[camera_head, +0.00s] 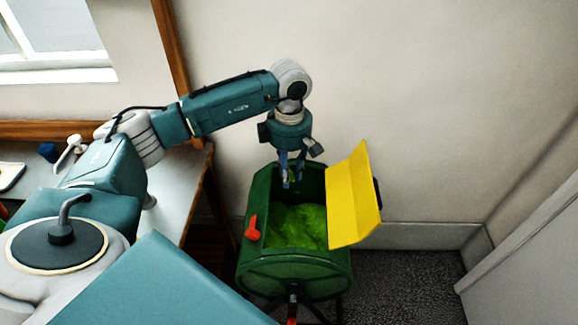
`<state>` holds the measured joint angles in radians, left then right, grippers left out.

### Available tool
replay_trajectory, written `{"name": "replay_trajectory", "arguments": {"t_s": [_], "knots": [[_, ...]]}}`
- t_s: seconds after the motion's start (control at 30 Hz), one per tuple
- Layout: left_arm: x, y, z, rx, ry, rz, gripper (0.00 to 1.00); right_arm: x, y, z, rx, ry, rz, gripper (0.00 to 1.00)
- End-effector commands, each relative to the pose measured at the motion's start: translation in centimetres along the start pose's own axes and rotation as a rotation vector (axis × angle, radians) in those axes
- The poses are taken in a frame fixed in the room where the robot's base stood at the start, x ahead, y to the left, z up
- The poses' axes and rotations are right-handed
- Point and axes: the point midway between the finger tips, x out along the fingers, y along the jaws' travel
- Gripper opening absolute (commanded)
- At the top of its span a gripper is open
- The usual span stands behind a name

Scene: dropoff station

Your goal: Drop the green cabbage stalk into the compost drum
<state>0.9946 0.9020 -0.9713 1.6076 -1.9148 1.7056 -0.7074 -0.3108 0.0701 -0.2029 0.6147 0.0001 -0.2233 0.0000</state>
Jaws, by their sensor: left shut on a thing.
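The compost drum (294,276) is dark green and stands on the floor by the wall. Its yellow lid (350,200) is swung open to the right, and bright green material (297,226) shows inside. My left gripper (287,184) points down over the back part of the drum's opening. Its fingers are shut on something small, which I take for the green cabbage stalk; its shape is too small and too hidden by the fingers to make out. My right gripper is not in view.
An orange-red handle (252,228) sticks up at the drum's left side. A grey table (178,205) with a few items lies to the left, below a window. Bare wall rises behind the drum, and dark floor (410,285) is free to its right.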

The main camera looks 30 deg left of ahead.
Motion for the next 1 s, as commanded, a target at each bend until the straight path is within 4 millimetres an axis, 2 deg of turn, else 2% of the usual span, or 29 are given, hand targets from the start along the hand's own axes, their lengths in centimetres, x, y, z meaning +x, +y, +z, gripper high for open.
{"name": "replay_trajectory", "arguments": {"t_s": [0.13, 0.27, 0.43, 0.63, 1.0], "knots": [[0.9, 0.1, -0.1, -0.020, -0.002, 0.001, 0.14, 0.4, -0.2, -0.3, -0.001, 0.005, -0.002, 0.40], [2.0, 0.1, -0.1, -0.017, -0.002, -0.001, 0.14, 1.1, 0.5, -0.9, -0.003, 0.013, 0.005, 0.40], [4.2, 0.1, -0.1, -0.016, -0.001, -0.001, 0.14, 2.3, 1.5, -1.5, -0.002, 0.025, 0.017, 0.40], [6.5, 0.1, -0.1, -0.016, -0.002, -0.001, 0.14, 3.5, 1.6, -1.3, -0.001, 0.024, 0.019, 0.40], [7.1, 0.1, -0.1, -0.014, -0.002, 0.000, 0.14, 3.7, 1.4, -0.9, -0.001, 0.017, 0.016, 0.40]]}}
